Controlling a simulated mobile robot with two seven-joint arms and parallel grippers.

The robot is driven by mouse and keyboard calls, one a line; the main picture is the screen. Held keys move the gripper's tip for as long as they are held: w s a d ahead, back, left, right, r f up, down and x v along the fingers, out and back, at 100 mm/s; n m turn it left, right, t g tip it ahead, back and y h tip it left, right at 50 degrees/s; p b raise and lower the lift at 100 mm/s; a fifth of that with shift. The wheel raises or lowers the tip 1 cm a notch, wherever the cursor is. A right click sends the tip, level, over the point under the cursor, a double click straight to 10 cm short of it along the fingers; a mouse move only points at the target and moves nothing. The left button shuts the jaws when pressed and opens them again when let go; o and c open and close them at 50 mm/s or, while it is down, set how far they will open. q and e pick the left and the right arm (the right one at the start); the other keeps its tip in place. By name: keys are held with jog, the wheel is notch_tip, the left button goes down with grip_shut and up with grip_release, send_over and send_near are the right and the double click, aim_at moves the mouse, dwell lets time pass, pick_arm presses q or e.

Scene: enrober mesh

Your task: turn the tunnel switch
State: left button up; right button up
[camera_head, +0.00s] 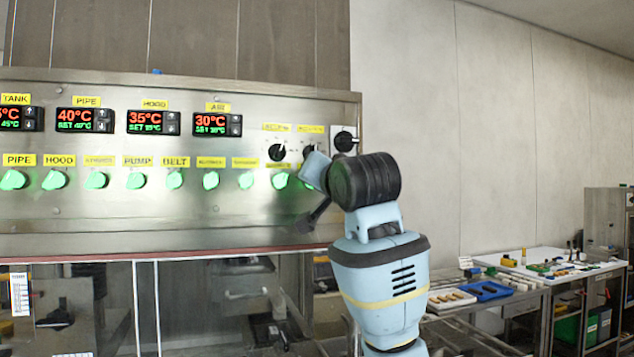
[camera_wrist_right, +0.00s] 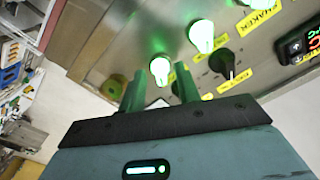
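A row of lit green switches runs along the steel control panel (camera_head: 150,215) in the head view. I cannot read a tunnel label; the small labels at the right end are blurred. The rightmost clearly visible switch (camera_head: 280,180) is next to my right wrist, which covers the panel's lower right part. In the right wrist view my right gripper (camera_wrist_right: 160,92) has its two fingers apart, pointing at the panel. A lit green switch (camera_wrist_right: 160,68) is just beyond the fingertips, with no visible contact. My left gripper is not in view.
Black rotary knobs (camera_head: 277,152) sit above the row's right end; one black knob (camera_wrist_right: 222,62) is near the right finger in the wrist view. Temperature displays (camera_head: 153,122) line the panel's top. A table with trays (camera_head: 485,291) stands at the right. The wall beside the panel is bare.

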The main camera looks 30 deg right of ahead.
jog(key=shift+w, duration=0.15)
jog(key=shift+c, duration=0.2)
grip_shut()
jog(key=shift+n, duration=0.3)
jog(key=n, duration=1.1)
jog(key=shift+d, duration=0.1)
dwell(0.5)
